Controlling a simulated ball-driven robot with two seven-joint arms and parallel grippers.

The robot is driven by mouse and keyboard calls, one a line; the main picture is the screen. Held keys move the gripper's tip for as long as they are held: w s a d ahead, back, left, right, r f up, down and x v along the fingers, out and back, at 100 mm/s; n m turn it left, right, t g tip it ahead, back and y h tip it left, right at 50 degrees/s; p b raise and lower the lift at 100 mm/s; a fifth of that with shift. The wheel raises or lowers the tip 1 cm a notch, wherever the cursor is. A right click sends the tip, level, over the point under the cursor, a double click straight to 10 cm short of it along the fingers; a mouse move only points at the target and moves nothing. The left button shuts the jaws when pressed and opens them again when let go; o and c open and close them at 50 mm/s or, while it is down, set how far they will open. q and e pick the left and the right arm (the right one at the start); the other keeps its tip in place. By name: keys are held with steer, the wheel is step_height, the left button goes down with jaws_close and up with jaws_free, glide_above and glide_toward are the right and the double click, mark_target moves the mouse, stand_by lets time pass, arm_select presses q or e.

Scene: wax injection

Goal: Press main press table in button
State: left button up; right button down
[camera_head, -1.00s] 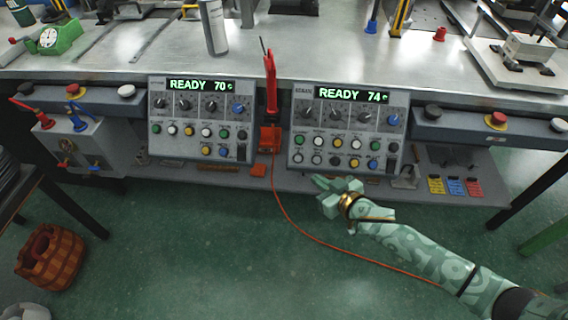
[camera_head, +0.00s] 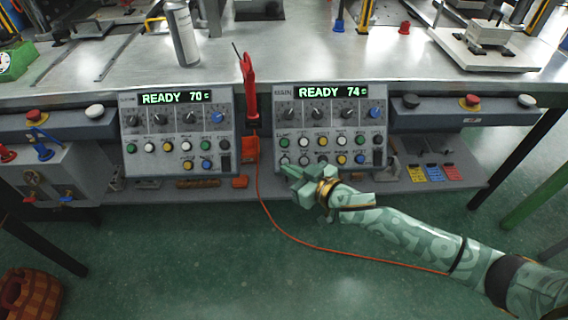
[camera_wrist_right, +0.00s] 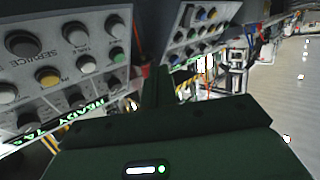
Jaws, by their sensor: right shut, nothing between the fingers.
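Two grey control panels stand side by side at the table's front edge. The left panel (camera_head: 139,131) shows READY 70 and the right panel (camera_head: 283,122) shows READY 74. Each has a row of knobs above coloured round buttons; the button labels are too small to read in the head view. My right gripper (camera_head: 288,172) is shut and empty just below the right panel's lower left part, apparently apart from the buttons. In the right wrist view, my shut fingers (camera_wrist_right: 160,88) point between a near panel (camera_wrist_right: 40,75) and a farther panel (camera_wrist_right: 205,15). My left gripper is out of view.
A red tool (camera_head: 248,80) stands between the panels, with an orange cable (camera_head: 275,225) running across the floor. Red emergency buttons (camera_head: 471,102) sit on side boxes. A spray can (camera_head: 182,35) stands on the metal table. Open floor lies in front.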

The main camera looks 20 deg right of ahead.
arm_select(q)
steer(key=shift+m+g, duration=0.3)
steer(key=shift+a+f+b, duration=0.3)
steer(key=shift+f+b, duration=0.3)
steer(key=shift+b, duration=0.1)
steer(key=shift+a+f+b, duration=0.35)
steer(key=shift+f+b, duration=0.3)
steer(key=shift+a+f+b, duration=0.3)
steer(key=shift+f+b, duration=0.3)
steer(key=shift+b, duration=0.1)
arm_select(e)
steer(key=w+d+f, duration=0.1)
steer(key=w+f, duration=0.3)
steer(key=w, duration=0.1)
steer(key=shift+d+f, duration=0.2)
steer(key=shift+d, duration=0.05)
steer(key=shift+w+f, duration=0.25)
